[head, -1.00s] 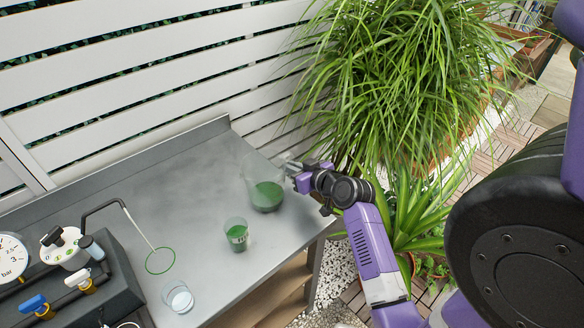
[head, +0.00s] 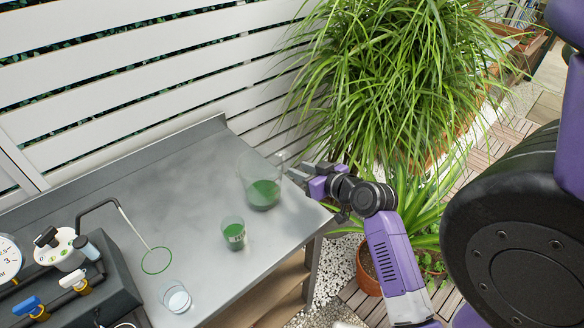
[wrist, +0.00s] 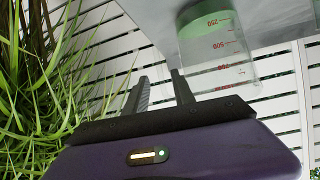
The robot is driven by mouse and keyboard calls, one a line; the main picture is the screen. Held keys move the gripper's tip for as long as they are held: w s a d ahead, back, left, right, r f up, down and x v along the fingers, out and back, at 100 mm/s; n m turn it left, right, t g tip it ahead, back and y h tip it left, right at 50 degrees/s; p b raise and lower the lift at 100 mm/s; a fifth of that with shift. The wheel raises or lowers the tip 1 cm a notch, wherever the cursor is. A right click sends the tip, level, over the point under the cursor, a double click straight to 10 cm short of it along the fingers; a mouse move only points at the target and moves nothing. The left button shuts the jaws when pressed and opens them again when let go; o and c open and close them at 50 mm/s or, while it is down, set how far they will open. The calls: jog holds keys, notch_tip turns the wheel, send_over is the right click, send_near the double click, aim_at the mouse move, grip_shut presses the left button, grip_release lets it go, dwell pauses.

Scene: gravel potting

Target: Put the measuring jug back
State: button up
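The clear measuring jug (head: 262,190) stands upright near the bench's right edge with green liquid in its lower part. In the wrist view the jug (wrist: 222,55) is to the right of my fingers, with red graduation marks on its wall. My gripper (head: 306,170) is just right of the jug, apart from it. In the wrist view my gripper (wrist: 160,82) has its two fingers apart with nothing between them. A thin green ring (head: 157,261) is on the bench at the end of a thin bent tube; the jug is not in it.
A small glass with green contents (head: 234,235) stands in front of the jug. Another small glass (head: 175,298) stands near the front edge. A valve unit with a gauge (head: 75,280) is at left. A grassy plant (head: 400,80) rises behind my arm. The bench's middle (head: 170,190) is clear.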

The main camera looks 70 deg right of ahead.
jog(key=v, duration=0.5)
jog(key=shift+n+y, duration=0.5)
jog(key=shift+n, duration=0.2)
jog(key=a+f, duration=0.1)
jog(key=a, duration=0.2)
jog(key=a+f, duration=0.1)
jog(key=a, duration=0.2)
jog(key=w+a+f, duration=0.1)
jog(key=a, duration=0.2)
jog(key=shift+a+f, duration=0.25)
jog(key=s+a+r+n+t+y, duration=0.1)
jog(key=s+a+r+n+y, duration=0.1)
jog(key=a, duration=0.6)
jog(key=s+a+r+n+t+y, duration=0.1)
jog(key=s+a+r+n+y, duration=0.1)
jog(key=a, duration=0.7)
jog(key=s+a+r+n+t+y, duration=0.1)
jog(key=s+a+r+n+y, duration=0.1)
jog(key=a, duration=0.6)
jog(key=shift+s+a+t+y, duration=0.3)
jog(key=shift+s+a+t, duration=0.1)
jog(key=shift+s, duration=0.45)
